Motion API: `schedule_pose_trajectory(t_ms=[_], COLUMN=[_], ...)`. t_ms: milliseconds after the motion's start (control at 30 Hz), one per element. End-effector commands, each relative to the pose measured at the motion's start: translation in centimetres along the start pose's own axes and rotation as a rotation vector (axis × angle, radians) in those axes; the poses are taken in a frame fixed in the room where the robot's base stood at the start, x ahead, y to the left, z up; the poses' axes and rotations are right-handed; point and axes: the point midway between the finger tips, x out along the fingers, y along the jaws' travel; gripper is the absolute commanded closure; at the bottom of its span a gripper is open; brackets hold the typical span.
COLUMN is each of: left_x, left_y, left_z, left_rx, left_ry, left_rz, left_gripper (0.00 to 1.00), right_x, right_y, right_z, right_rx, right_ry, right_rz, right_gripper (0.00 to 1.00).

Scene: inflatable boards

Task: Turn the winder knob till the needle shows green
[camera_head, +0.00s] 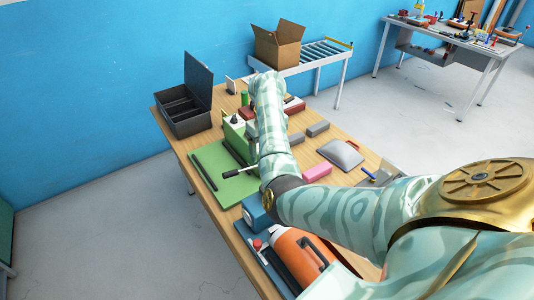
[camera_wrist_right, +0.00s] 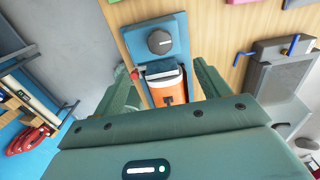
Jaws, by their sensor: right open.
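A dark grey round knob (camera_wrist_right: 160,42) sits on a blue block in the right wrist view. A pale mark shows on it; I cannot make out a needle or green zone. An orange unit (camera_wrist_right: 167,88) with a dark top lies just below the block; it also shows in the head view (camera_head: 297,252), beside a blue block (camera_head: 255,212). My right gripper (camera_wrist_right: 163,72) is open, its two green fingers on either side of the orange unit in the picture, with nothing held. In the head view my right arm hides its gripper. My left gripper is out of view.
A green device (camera_head: 237,138) and a green mat (camera_head: 222,178) with a black-handled rod lie farther up the wooden table. An open black case (camera_head: 187,105) stands at the far left.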

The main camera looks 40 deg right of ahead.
Motion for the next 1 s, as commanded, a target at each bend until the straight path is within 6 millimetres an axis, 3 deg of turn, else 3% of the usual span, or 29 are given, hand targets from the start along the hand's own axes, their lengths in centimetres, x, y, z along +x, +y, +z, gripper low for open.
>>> schedule_pose_trajectory(t_ms=[267, 400, 600, 800, 1000], left_x=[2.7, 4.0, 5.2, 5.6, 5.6], left_y=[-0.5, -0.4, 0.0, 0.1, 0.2], left_z=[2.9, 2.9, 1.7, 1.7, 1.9], left_rx=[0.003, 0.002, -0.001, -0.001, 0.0], left_ry=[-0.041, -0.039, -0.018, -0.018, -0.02], left_rz=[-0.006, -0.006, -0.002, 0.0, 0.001], left_gripper=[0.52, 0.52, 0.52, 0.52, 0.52], right_x=[6.7, 10.2, 13.9, 15.5, 15.6], right_y=[0.0, 0.0, 0.0, 0.0, 0.0], right_z=[-0.1, -0.1, -0.1, 0.0, 0.0], right_rx=[-0.002, -0.001, 0.0, 0.0, 0.0], right_ry=[0.005, 0.004, 0.002, 0.001, 0.0], right_rz=[0.002, 0.0, 0.0, 0.0, 0.0], right_gripper=[0.25, 0.25, 0.25, 0.25, 0.25])
